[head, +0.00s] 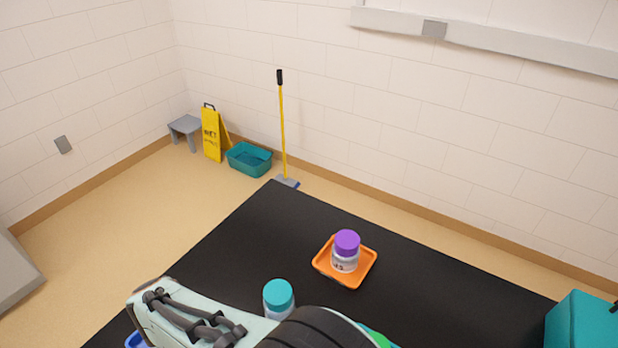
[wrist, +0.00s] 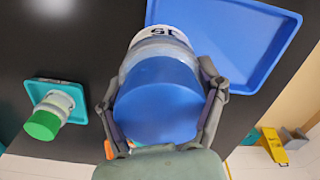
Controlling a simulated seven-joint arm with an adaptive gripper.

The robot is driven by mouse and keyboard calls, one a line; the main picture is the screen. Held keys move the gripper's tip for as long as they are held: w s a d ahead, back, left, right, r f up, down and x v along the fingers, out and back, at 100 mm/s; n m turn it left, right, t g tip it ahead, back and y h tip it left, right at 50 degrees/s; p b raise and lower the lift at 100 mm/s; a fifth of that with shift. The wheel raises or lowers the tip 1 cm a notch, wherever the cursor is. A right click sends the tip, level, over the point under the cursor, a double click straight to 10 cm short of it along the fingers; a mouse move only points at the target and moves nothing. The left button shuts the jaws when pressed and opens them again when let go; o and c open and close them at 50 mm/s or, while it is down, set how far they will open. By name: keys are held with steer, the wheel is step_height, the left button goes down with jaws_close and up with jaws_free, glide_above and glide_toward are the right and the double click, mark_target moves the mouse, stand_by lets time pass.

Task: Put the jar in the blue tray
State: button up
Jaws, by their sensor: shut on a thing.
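My gripper (wrist: 158,82) is shut on a jar with a blue lid (wrist: 160,104), with one finger on each side. The jar has a clear body and a white label, partly seen. The blue tray (wrist: 262,50) lies on the black table beyond the jar in the wrist view; the jar overlaps its edge there. I cannot tell the jar's height above the table. The tray's bare part looks empty.
A teal-lidded jar (head: 278,298) shows behind my arm. A purple-lidded jar (head: 345,252) stands in an orange tray (head: 330,273). A green-lidded jar (wrist: 48,116) stands on a teal tray (wrist: 78,108). A teal box (head: 580,325) is at the right. The table's far left is clear.

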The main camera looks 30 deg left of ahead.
steer(key=a+f, duration=0.3)
steer(key=w+a+f, duration=0.1)
steer(key=a+f, duration=0.2)
steer(key=shift+w+a+f, duration=0.2)
steer(key=shift+a+f, duration=0.25)
steer(key=shift+f, duration=1.5)
steer(key=shift+f, duration=0.1)
steer(key=o, duration=1.2)
